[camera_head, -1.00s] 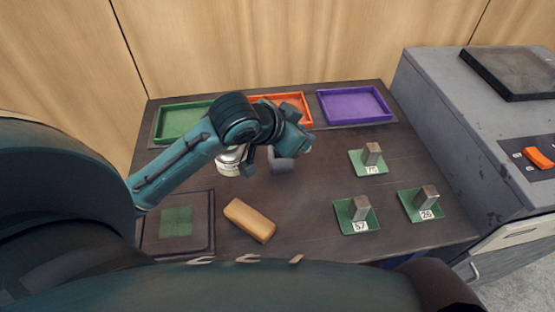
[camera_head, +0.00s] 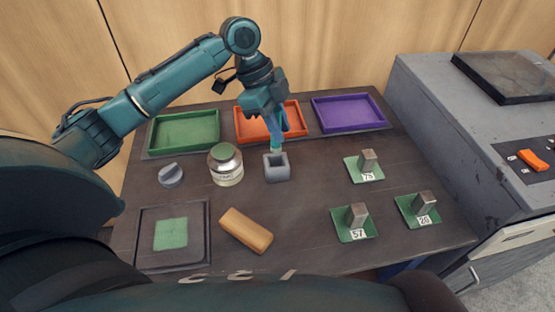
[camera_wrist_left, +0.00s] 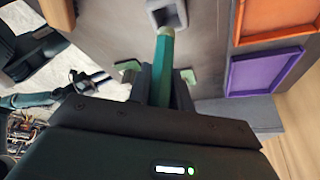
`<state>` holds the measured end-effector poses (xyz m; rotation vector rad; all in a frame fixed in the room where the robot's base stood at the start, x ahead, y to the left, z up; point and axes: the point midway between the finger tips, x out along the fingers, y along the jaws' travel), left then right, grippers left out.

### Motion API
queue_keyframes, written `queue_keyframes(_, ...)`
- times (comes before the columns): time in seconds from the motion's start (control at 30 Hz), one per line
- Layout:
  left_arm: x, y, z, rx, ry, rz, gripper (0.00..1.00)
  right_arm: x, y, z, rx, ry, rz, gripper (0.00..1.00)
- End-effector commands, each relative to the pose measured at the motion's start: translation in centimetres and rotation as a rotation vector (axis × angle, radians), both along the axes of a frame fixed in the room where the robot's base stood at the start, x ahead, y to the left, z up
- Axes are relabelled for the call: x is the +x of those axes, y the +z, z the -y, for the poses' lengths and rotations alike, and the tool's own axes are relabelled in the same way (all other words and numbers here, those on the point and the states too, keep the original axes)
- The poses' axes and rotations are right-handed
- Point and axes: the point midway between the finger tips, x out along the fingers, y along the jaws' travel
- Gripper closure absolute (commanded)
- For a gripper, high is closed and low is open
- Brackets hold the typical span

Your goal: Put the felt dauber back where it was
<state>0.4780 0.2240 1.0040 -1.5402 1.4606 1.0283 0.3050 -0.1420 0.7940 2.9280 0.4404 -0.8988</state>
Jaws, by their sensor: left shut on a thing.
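The felt dauber (camera_head: 276,138) is a slim teal stick with a pale tip. My left gripper (camera_head: 273,118) is shut on it and holds it roughly upright, tip down. The tip is right at the mouth of a small grey square holder (camera_head: 277,172); I cannot tell whether it is inside. In the left wrist view the dauber (camera_wrist_left: 162,72) runs from between the fingers (camera_wrist_left: 160,85) toward the grey holder (camera_wrist_left: 168,14), its pale end at the opening. My right gripper is not in view.
A glass jar with a green lid (camera_head: 226,166) and a grey knob-like cap (camera_head: 170,175) stand left of the holder. A tan block (camera_head: 246,231) lies in front. Green (camera_head: 186,130), orange (camera_head: 296,117) and purple (camera_head: 348,113) trays line the back. Metal blocks on numbered green cards stand right.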

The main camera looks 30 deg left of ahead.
Motion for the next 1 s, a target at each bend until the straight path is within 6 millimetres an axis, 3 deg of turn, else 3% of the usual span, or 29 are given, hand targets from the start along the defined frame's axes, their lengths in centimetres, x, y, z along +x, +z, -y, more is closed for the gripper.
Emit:
queue_keyframes(0.1,-0.1,-2.4,0.0,0.000,0.002,-0.004,1.00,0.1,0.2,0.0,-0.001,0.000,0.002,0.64)
queue_keyframes(0.53,-0.1,-7.2,0.0,0.000,0.003,-0.002,1.00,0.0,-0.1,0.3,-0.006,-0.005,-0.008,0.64)
queue_keyframes(0.87,0.0,-7.8,0.0,0.000,0.003,0.002,1.00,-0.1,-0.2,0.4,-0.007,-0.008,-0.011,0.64)
queue_keyframes(0.9,0.0,-7.9,0.0,0.000,0.003,0.002,0.78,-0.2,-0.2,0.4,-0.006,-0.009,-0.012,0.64)
queue_keyframes(1.0,0.0,-7.9,0.0,0.000,0.003,0.002,0.70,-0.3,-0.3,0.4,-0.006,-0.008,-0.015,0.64)
